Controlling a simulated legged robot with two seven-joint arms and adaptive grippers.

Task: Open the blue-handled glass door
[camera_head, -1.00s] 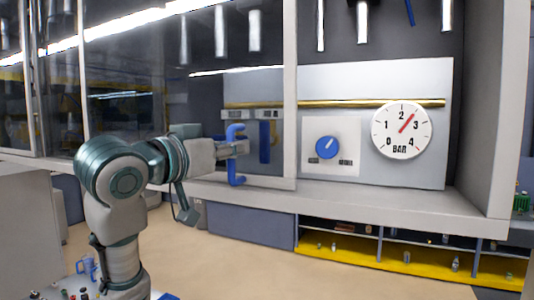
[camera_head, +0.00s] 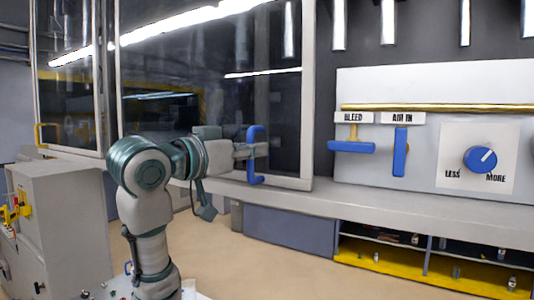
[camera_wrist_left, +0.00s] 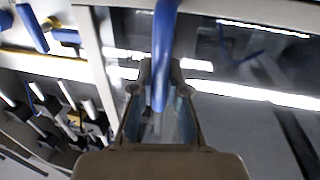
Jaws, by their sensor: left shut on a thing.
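The glass door (camera_head: 220,110) has a light frame and slides across the left part of the cabinet. Its blue handle (camera_head: 255,133) is an upright bar near the door's right edge. My left gripper (camera_head: 249,151) reaches in from the left and is shut on the blue handle. In the left wrist view the handle (camera_wrist_left: 163,45) runs down between the fingers of my left gripper (camera_wrist_left: 158,90). My right gripper is not in view.
The back panel (camera_head: 440,85) carries a blue BLEED lever (camera_head: 351,147), a blue AIR IN lever (camera_head: 400,152) and a blue LESS/MORE knob (camera_head: 480,159). Shelves with yellow bases (camera_head: 400,262) lie under the ledge (camera_head: 420,213). A grey cabinet (camera_head: 65,215) stands at the left.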

